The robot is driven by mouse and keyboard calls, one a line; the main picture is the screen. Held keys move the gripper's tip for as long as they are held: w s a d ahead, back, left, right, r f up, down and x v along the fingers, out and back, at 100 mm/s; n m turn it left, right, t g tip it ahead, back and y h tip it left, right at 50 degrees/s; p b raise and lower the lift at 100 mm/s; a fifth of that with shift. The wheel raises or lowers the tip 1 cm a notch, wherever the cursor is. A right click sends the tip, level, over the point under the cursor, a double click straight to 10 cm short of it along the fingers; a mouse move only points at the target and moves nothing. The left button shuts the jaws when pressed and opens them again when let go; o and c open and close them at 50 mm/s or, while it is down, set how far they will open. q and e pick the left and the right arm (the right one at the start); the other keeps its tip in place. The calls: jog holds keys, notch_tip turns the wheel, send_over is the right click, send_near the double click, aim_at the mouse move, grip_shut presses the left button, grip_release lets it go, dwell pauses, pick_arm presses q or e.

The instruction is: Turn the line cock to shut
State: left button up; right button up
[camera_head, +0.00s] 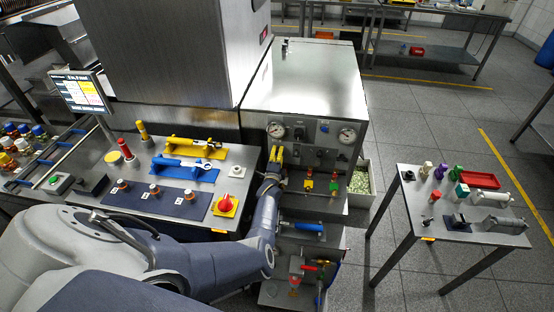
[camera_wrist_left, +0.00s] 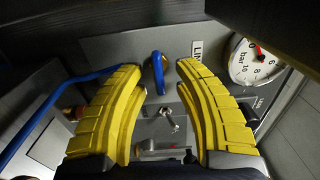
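My left gripper (camera_head: 276,155) is at the front of the metal cabinet (camera_head: 305,85), below its left gauge. In the left wrist view its two yellow fingers (camera_wrist_left: 160,85) are spread apart and nothing is held. A small blue handle (camera_wrist_left: 158,73) stands out from the panel between the fingertips, with a visible gap to each finger. A label (camera_wrist_left: 196,48) partly reading "LIN" is just right of it, so it looks like the line cock. My right gripper is not in view.
A pressure gauge (camera_wrist_left: 258,62) is close to the right finger; a long blue bar (camera_wrist_left: 50,113) runs along the left one. A side table (camera_head: 465,235) with small items stands apart at the right.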

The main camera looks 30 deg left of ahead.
pick_arm(q)
jog(key=v, duration=1.1)
jog(key=shift+s+d, duration=0.15)
jog(key=shift+s, duration=0.25)
